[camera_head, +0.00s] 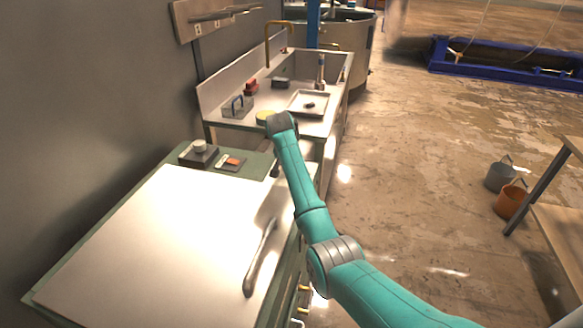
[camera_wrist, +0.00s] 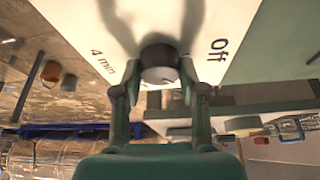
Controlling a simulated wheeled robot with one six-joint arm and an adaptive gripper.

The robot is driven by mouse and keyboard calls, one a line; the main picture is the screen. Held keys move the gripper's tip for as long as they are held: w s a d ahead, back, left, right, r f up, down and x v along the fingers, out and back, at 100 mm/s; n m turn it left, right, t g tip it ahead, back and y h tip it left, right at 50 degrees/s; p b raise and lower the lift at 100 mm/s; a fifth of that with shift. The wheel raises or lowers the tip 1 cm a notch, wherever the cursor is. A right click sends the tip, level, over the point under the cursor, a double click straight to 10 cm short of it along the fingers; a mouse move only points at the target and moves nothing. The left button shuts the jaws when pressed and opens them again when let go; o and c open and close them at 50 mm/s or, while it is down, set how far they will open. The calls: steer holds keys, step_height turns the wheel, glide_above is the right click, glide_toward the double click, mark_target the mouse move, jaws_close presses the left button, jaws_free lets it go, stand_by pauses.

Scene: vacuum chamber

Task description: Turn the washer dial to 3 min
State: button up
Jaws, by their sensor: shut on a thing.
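The washer dial (camera_wrist: 159,57) is a dark round knob with a grey end, in the upper middle of the wrist view. It sits on a white panel (camera_wrist: 225,22) printed with "4 min" to its left and "Off" to its right. My gripper (camera_wrist: 160,72) has one finger on each side of the dial and is shut on it. Which mark the dial points to cannot be told. In the head view the dial and fingers are hidden behind my arm. The washer (camera_head: 150,245) has a white lid with a long handle (camera_head: 260,260) and a green frame.
A sink counter (camera_head: 318,127) stands beyond the washer, with a tray (camera_head: 325,103) and small items on it. A small dark box (camera_head: 198,155) lies on the washer's green far edge. Grey (camera_head: 499,176) and orange (camera_head: 510,201) buckets stand on the floor at right.

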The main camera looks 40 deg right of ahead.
steer(key=m+g, duration=0.1)
steer(key=m, duration=0.1)
steer(key=m+g, duration=0.1)
steer(key=m, duration=0.2)
steer(key=shift+w+a+m+h, duration=0.1)
steer(key=shift+m+h, duration=0.2)
steer(key=m+g, duration=0.2)
steer(key=m, duration=0.3)
steer(key=shift+w+m, duration=0.1)
steer(key=shift+m, duration=0.3)
steer(key=shift+m+g+y, duration=0.3)
steer(key=shift+m+y, duration=0.1)
steer(key=o, duration=1.1)
steer(key=shift+o, duration=0.2)
steer(key=v, duration=1.2)
